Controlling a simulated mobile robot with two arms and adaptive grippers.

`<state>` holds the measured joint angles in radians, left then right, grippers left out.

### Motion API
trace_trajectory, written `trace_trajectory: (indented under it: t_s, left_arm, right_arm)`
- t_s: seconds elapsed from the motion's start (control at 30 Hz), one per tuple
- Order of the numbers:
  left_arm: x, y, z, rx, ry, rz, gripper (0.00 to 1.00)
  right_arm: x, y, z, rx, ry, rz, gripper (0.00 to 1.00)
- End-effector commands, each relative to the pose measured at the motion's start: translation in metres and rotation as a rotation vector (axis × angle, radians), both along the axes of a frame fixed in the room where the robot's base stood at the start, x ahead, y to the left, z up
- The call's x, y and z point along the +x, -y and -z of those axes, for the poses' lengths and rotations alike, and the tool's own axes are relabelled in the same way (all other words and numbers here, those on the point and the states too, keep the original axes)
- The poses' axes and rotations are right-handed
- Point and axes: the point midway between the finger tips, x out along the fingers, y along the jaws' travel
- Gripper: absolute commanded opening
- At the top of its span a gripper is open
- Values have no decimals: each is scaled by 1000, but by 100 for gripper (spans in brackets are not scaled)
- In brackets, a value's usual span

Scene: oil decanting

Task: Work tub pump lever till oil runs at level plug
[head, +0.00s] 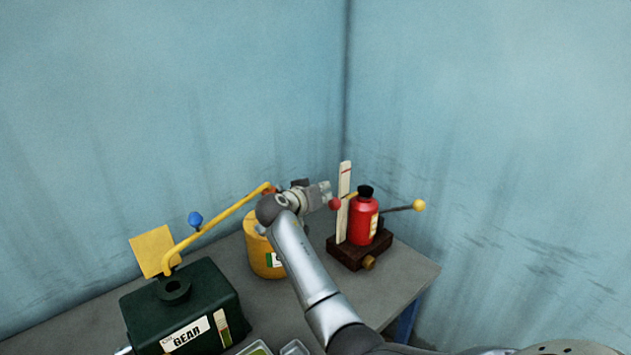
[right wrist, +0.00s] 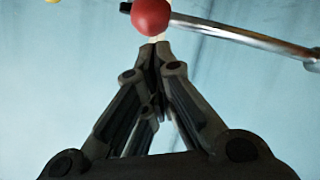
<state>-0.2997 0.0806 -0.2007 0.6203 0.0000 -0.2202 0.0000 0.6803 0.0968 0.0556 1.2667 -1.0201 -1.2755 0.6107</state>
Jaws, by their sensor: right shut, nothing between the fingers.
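The yellow tub (head: 262,250) stands on the bench, partly hidden by my right arm. A yellow pipe (head: 215,222) runs from above it down to the dark green gear case (head: 185,305). My right gripper (head: 326,194) is shut and empty above and right of the tub. A red ball (head: 335,204) is right by its fingertips. In the right wrist view the closed fingertips (right wrist: 154,50) point at the red ball (right wrist: 152,16), with a metal rod (right wrist: 240,33) running right from near it. I cannot tell whether they touch. My left gripper is not in view.
A red bottle (head: 362,220) and an upright pale strip (head: 343,205) stand on a brown block (head: 358,250). A rod with a yellow ball (head: 419,205) sticks out right. A blue knob (head: 195,219) and a yellow plate (head: 153,250) are near the pipe. Blue walls close the back.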

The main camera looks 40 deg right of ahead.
Motion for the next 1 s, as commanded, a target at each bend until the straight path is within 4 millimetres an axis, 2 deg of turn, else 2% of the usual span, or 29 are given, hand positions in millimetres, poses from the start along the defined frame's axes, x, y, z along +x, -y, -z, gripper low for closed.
trace_trajectory:
  t_s: [0.17,0.57,1.0]
  left_arm:
    - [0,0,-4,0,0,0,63]
    - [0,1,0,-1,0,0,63]
    - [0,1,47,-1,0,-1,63]
  right_arm:
    - [-1,4,7,1,0,0,0]
    - [-1,3,10,4,4,-1,0]
    - [-1,3,37,76,122,0,0]
